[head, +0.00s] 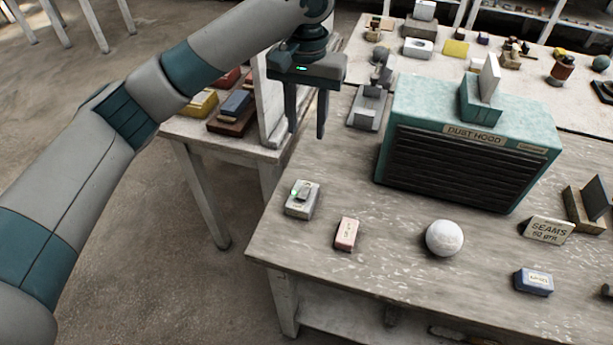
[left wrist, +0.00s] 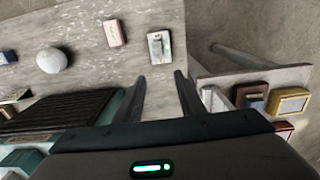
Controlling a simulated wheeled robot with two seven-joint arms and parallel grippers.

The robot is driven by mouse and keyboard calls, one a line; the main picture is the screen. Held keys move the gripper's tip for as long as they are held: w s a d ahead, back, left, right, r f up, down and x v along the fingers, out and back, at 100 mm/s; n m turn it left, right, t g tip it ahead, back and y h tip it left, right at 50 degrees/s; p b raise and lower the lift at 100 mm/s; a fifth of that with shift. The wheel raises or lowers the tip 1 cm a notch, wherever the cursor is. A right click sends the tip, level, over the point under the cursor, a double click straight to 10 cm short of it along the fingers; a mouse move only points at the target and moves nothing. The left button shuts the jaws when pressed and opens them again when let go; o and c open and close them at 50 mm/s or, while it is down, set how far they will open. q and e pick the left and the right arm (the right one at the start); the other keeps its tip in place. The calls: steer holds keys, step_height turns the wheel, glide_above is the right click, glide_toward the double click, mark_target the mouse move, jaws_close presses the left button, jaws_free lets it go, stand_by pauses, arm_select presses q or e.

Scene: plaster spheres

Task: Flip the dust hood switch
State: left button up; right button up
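The dust hood (head: 470,145) is a teal box with a dark slatted front and a "DUST HOOD" label, standing on the worktable. A small pale box with a lever and a green spot, which looks like the switch (head: 302,198), sits near the table's left front edge. It also shows in the left wrist view (left wrist: 160,47), beyond the fingertips. My left gripper (head: 307,134) points down above the table's left edge, behind the switch and apart from it. Its two fingers are spread with nothing between them (left wrist: 160,75). My right gripper is not in view.
A pink block (head: 347,234), a white plaster sphere (head: 444,238), a blue block (head: 534,281) and a "SEAMS" sign (head: 548,230) lie along the table's front. A side table (head: 190,132) with colored boxes stands at left. The tabletop around the switch is clear.

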arm_select(q)
steer(key=p, duration=0.2)
glide_above(306, 187)
step_height(306, 187, down, 10)
step_height(306, 187, down, 7)
steer(key=shift+r+p, duration=0.1)
steer(key=shift+p, duration=0.2)
steer(key=shift+f, duration=0.25)
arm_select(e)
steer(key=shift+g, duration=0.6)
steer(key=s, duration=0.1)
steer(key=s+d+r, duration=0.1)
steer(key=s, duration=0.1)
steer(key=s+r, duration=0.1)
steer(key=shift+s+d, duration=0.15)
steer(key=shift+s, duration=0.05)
